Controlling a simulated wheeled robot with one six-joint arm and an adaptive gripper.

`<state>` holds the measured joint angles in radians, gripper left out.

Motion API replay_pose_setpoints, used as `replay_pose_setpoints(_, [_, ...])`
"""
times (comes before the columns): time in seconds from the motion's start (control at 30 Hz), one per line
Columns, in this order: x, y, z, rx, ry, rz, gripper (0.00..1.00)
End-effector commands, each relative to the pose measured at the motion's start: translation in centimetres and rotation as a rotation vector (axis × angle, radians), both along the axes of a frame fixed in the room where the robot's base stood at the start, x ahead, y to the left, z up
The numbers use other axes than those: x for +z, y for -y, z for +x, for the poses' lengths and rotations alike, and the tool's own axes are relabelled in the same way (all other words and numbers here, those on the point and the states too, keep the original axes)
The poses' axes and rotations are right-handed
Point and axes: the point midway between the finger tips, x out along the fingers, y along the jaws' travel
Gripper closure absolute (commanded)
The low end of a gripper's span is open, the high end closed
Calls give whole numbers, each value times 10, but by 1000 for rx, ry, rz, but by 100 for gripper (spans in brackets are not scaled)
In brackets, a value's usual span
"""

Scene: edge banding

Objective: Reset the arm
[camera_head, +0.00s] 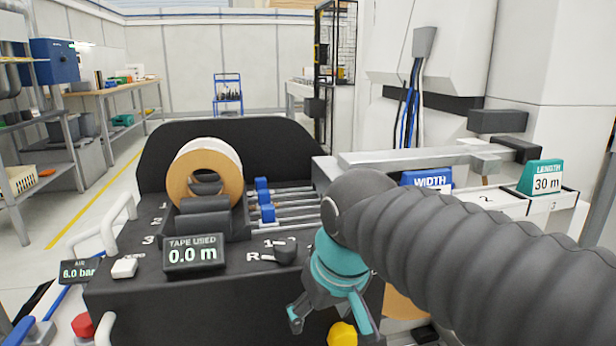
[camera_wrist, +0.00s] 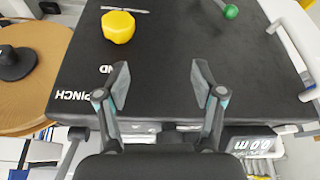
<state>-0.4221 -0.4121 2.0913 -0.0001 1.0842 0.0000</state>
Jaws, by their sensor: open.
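My arm (camera_head: 480,240) reaches in from the right side of the head view, its dark ribbed sleeve covering the right front of the machine. My gripper (camera_head: 334,322) with its teal band points down at the machine's front. In the wrist view my gripper (camera_wrist: 160,80) has its two fingers wide apart with nothing between them. The black machine panel (camera_wrist: 190,50) lies beyond the fingers. A yellow knob (camera_wrist: 118,27) stands on it ahead of the left finger, apart from it; the knob also shows beside the gripper in the head view (camera_head: 342,335).
A tape roll (camera_head: 205,172) stands on the black machine. A display (camera_head: 193,254) reads 0.0 m. A white handle (camera_wrist: 290,55) and green knob (camera_wrist: 231,12) show in the wrist view.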

Motion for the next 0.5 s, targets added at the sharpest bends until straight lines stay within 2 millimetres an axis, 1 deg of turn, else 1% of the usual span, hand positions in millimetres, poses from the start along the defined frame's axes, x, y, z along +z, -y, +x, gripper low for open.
replay_pose_setpoints(0.03, [-16, 20, -7, -48, 16, 7, 32])
replay_pose_setpoints(0.1, [-38, 45, -18, -109, 39, 16, 32])
replay_pose_setpoints(0.2, [-67, 79, -38, -204, 63, 21, 32])
replay_pose_setpoints(0.3, [-87, 104, -59, -287, 65, 18, 32])
replay_pose_setpoints(0.4, [-91, 122, -71, -351, 79, 20, 32])
replay_pose_setpoints(0.5, [-84, 132, -73, -395, 107, 24, 32])
